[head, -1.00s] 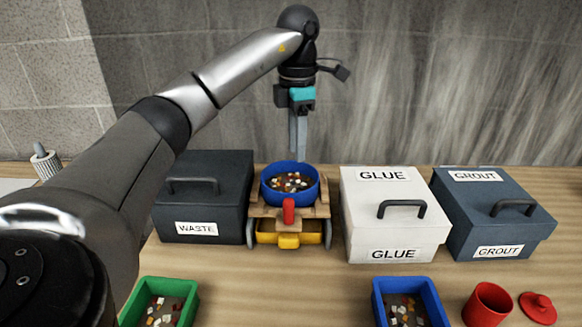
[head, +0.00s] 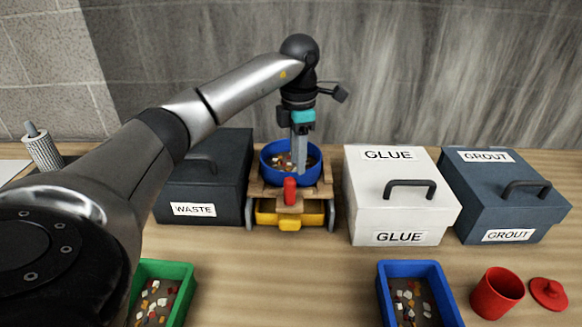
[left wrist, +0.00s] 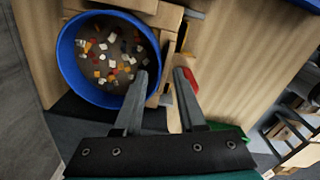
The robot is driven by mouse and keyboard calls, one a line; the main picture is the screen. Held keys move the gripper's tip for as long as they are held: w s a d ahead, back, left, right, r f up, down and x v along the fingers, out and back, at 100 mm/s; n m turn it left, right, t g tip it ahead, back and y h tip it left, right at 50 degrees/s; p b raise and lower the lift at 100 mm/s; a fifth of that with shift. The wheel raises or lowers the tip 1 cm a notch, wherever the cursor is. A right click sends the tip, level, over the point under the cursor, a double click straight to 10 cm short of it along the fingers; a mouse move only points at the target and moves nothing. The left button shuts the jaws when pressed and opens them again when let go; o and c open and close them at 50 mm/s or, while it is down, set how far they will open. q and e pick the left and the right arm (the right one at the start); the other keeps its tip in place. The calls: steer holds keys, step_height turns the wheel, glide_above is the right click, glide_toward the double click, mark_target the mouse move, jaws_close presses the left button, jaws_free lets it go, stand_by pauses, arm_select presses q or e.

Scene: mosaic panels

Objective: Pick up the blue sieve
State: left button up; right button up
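The blue sieve (head: 271,174) is a round blue-rimmed bowl with mixed mosaic chips in it. It sits on a wooden stand (head: 318,198) with a red handle (head: 290,190) pointing to the front. In the left wrist view the sieve (left wrist: 67,62) is at upper left, and the red handle is partly hidden behind a finger. My left gripper (head: 299,168) points down above the sieve and overlaps it in the head view. My right gripper is not in view.
A yellow drawer (head: 290,220) is under the stand. The waste box (head: 200,188) stands close on the left, the glue box (head: 400,210) close on the right, then the grout box (head: 505,200). Green (head: 178,272) and blue (head: 440,300) trays and a red cup (head: 496,292) are in front.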

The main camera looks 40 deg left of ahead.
arm_select(q)
step_height(320, 180, down, 5)
steer(key=shift+w+a+r, duration=0.1)
steer(key=shift+a+r, duration=0.05)
jaws_close()
stand_by(1.4)
